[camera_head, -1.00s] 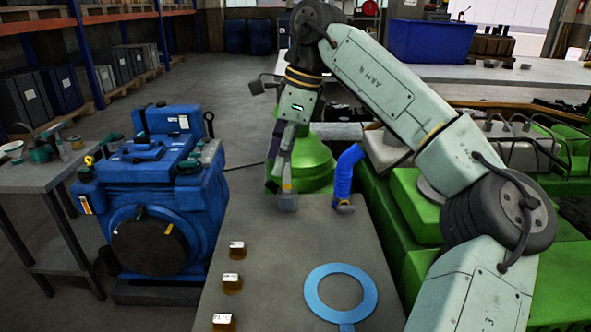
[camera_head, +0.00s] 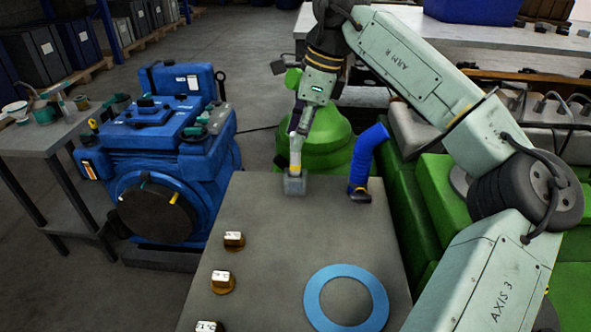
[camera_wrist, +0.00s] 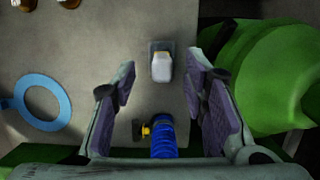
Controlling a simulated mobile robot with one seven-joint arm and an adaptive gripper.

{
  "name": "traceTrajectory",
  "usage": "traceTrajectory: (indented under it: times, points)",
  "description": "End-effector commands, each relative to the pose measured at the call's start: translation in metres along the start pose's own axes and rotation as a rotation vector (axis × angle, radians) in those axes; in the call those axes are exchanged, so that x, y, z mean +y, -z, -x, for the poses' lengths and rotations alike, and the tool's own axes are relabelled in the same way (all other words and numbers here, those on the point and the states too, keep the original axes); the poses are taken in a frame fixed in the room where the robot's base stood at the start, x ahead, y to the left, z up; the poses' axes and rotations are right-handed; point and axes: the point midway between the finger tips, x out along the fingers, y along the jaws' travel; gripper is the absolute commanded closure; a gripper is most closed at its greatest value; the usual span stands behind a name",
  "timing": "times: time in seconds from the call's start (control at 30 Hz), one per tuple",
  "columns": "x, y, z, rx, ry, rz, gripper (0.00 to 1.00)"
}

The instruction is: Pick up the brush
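What looks like the brush (camera_head: 294,183) stands upright near the far edge of the grey bench (camera_head: 290,232). It has a grey block at the bottom, and a pale handle with a yellow band above. In the wrist view the brush (camera_wrist: 162,66) lies in line with the gap between my fingers. My gripper (camera_head: 297,130) points down just above it; the fingers partly overlap the handle in the head view. In the wrist view my gripper (camera_wrist: 163,82) is open, with a finger on each side and no visible contact.
A blue hose (camera_head: 368,155) with a clamp stands right of the brush. A blue ring (camera_head: 318,296) and several amber-based pieces (camera_head: 222,281) lie nearer on the bench. A blue engine (camera_head: 160,150) is at left, green machinery (camera_head: 325,140) behind and right.

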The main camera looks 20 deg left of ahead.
Motion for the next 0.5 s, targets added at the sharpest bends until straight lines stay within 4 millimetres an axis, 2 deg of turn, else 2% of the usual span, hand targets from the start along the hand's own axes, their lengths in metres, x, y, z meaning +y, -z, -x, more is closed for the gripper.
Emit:
traceTrajectory:
  times: [0.3, 0.5]
  points:
    - [-0.001, -0.006, -0.043, 0.0, -0.002, 0.001, 0.6]
    - [-0.001, -0.006, -0.049, -0.001, 0.0, 0.0, 0.6]
